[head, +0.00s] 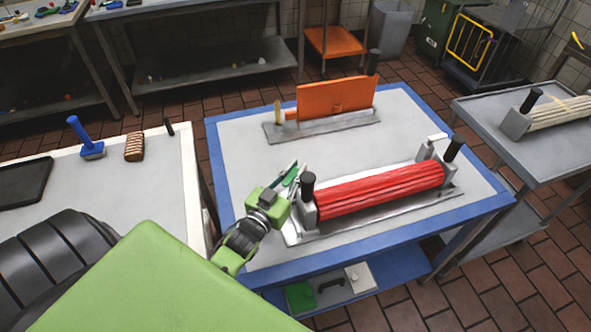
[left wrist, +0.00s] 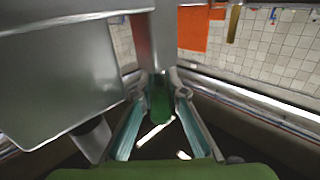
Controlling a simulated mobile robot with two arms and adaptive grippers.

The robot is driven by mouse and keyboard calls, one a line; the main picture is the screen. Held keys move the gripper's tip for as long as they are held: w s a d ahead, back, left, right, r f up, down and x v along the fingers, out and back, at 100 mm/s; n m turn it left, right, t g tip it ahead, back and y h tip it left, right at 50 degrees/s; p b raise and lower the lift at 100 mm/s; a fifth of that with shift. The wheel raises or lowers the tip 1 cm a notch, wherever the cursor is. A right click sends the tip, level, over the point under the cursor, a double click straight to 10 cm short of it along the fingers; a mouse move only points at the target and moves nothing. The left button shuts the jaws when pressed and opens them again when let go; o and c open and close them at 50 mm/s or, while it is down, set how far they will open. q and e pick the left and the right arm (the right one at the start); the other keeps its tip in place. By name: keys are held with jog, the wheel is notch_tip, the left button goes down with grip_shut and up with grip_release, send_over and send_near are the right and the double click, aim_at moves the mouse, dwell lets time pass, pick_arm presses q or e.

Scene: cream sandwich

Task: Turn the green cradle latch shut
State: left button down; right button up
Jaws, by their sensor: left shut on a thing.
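The cradle (head: 290,231) is a grey metal base on the blue-edged table, with a red ribbed roller (head: 380,189) lying in it. Black knobs stand at both its ends. My left gripper (head: 288,181) is at the cradle's left end, beside the near black knob (head: 307,186). In the left wrist view, the green latch (left wrist: 160,100) sits between the two fingers, which are shut on it. The fingers hide part of it in the head view, and I cannot tell the latch's exact turn. My right gripper is not in view.
An orange plate on a grey base (head: 322,128) stands at the table's (head: 237,159) back. A white table (head: 168,178) at left holds a blue-handled tool (head: 89,146), a brown ribbed block (head: 134,147) and a black tray (head: 22,182). A grey cart (head: 497,113) is at right.

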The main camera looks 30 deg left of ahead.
aim_at(284, 186)
pick_arm(q)
jog(key=c, duration=2)
grip_release()
jog(key=shift+s, duration=0.1)
jog(key=s, duration=1.1)
jog(key=shift+s+d, duration=0.3)
jog(key=shift+s, duration=0.1)
